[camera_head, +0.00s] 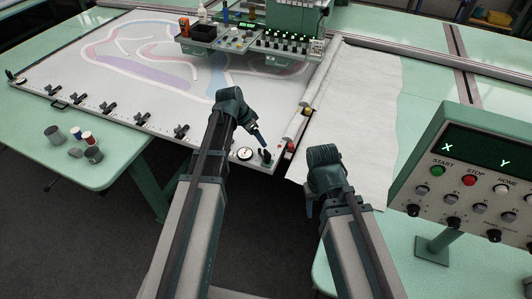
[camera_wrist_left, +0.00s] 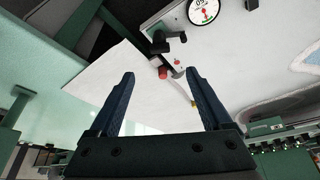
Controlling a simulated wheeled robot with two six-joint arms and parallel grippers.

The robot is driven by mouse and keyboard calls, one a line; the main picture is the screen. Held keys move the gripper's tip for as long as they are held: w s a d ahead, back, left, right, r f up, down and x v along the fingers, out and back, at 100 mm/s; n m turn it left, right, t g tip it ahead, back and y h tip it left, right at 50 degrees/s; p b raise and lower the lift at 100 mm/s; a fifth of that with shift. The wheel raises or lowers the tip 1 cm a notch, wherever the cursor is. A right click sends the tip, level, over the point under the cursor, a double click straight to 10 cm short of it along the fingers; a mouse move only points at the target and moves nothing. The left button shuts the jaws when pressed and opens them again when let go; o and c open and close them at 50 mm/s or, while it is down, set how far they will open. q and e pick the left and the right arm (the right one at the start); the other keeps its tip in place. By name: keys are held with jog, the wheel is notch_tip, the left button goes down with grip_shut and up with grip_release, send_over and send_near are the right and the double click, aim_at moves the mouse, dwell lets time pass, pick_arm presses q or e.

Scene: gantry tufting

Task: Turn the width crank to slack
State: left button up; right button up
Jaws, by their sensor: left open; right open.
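A black crank (camera_head: 265,156) sits at the near corner of the frame, beside a round white dial gauge (camera_head: 245,153). I take it for the width crank. In the left wrist view the crank (camera_wrist_left: 166,42) stands beyond the fingertips, with the gauge (camera_wrist_left: 203,11) above it. My left gripper (camera_head: 260,140) is just above the crank in the head view; its two fingers (camera_wrist_left: 160,75) are spread and hold nothing. My right gripper (camera_head: 310,208) hangs low, right of the frame corner, open and apart from the crank; its fingertips are partly hidden by its own wrist.
White cloth (camera_head: 360,110) lies right of the frame. A control panel (camera_head: 470,190) with buttons and knobs stands at the right. Several clamps line the frame's near edge. Grey cups and spools (camera_head: 88,138) sit on the left table. The tufting machine (camera_head: 285,25) stands behind.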

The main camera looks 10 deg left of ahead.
aim_at(267, 152)
pick_arm(q)
jog(key=b+x, duration=1)
jog(key=x, duration=0.2)
grip_shut()
